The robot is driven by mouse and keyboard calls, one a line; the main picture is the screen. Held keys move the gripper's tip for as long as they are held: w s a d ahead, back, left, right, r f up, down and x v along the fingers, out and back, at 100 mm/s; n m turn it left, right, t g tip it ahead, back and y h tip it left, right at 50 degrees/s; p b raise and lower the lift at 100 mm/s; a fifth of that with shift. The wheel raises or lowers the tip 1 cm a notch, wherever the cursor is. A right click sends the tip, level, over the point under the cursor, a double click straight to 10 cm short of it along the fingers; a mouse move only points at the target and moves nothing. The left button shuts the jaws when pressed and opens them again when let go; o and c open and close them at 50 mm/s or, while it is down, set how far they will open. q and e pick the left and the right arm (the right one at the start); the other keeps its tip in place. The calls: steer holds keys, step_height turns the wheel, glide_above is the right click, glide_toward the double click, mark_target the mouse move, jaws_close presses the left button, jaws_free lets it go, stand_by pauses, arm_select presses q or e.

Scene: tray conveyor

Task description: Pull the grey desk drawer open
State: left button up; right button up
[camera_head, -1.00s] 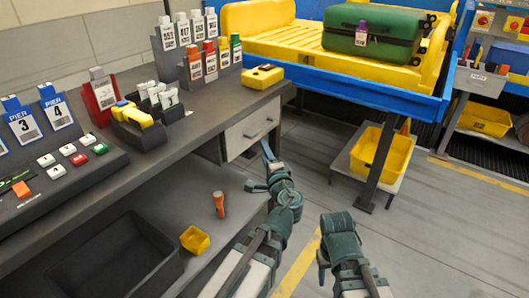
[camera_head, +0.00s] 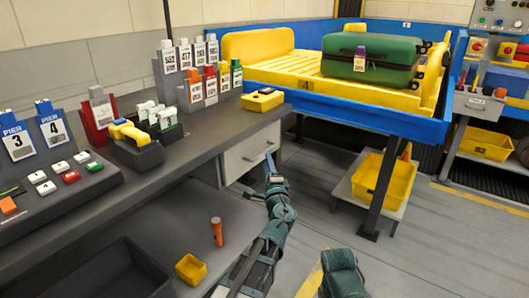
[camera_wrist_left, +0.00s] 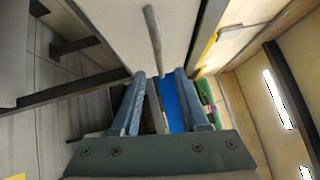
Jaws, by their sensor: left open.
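The grey desk drawer (camera_head: 240,156) is under the desktop at its right end, its pale front flush with the desk and shut. Its thin bar handle (camera_wrist_left: 152,38) shows in the left wrist view on the pale drawer front (camera_wrist_left: 125,22). My left gripper (camera_head: 271,162) is close in front of the drawer, partly covering its right side in the head view. In the left wrist view, its two fingers (camera_wrist_left: 163,76) are open and spread to either side of the handle's near end. I cannot tell whether they touch it. My right arm shows at the bottom; its fingers are hidden.
The grey desk (camera_head: 215,130) carries number tags, a scanner and a yellow box (camera_head: 262,100). A blue-framed conveyor (camera_head: 400,122) with a yellow tray and green suitcase (camera_head: 370,60) stands behind. A low shelf below holds a yellow bin (camera_head: 384,180). The floor at right is clear.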

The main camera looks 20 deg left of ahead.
mark_target(265, 151)
arm_select(q)
steer(key=x, duration=0.6)
steer(key=shift+w+a+r+p, duration=0.1)
steer(key=shift+w+p, duration=0.2)
steer(key=shift+c, duration=0.2)
jaws_close()
stand_by(1.0)
